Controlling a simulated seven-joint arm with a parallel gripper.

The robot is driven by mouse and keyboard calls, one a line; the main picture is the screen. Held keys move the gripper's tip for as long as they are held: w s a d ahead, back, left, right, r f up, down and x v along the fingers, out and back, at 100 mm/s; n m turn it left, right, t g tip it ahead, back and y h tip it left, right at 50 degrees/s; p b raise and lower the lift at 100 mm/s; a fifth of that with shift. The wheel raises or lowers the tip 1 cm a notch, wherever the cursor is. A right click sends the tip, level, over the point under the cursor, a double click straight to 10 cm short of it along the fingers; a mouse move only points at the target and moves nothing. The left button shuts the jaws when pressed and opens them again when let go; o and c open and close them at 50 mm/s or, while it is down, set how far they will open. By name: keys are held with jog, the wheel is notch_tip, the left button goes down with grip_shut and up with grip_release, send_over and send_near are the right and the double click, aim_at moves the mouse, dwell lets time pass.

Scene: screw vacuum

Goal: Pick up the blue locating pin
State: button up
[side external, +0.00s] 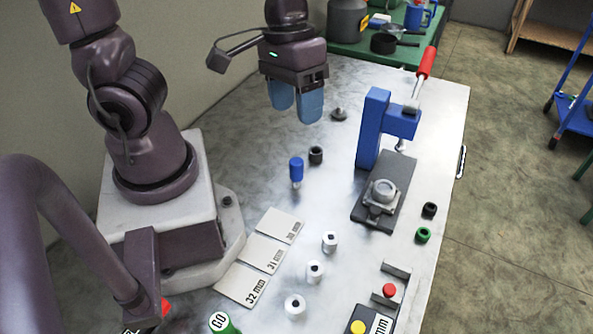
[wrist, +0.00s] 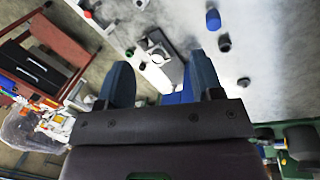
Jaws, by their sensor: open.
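The blue locating pin (side external: 296,171) stands upright on the metal table, with a blue upper part and a pale, thinner lower part. In the wrist view its blue top (wrist: 213,19) shows near the upper edge. My gripper (side external: 298,110) is above the table, up and behind the pin in the side view, with its blue fingers apart and nothing between them. The fingers also show in the wrist view (wrist: 160,75). The gripper is well apart from the pin.
A blue press (side external: 374,130) with a red handle stands right of the pin. A black ring (side external: 316,155) is close behind it. Several white cylinders (side external: 329,241) and labelled plates (side external: 262,252) lie in front. A grey knob (side external: 339,114) sits near the gripper.

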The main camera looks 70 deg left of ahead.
jog(key=a+f+n+g, duration=0.2)
jog(key=a+f+n, duration=0.1)
jog(key=f+n, duration=0.55)
jog(key=n+t+y, duration=0.1)
jog(key=n+y, duration=0.1)
jog(key=n, duration=0.7)
send_over(296, 161)
jog(key=shift+s+a+f, duration=0.15)
jog(key=shift+a+f, duration=0.05)
jog(key=shift+f, duration=0.3)
jog(key=shift+w+a+n+t, duration=0.1)
jog(key=shift+w+n+t, duration=0.25)
jog(key=shift+n, duration=0.5)
jog(key=shift+f+n, duration=0.3)
jog(key=shift+f, duration=0.2)
notch_tip(296, 161, down, 6)
jog(key=shift+s+d+f, duration=0.1)
jog(key=shift+d+f, duration=0.05)
jog(key=shift+f, duration=0.9)
jog(key=shift+s+d+f, duration=0.1)
jog(key=shift+f, duration=1.8)
jog(key=shift+w, duration=0.1)
jog(key=c, duration=1)
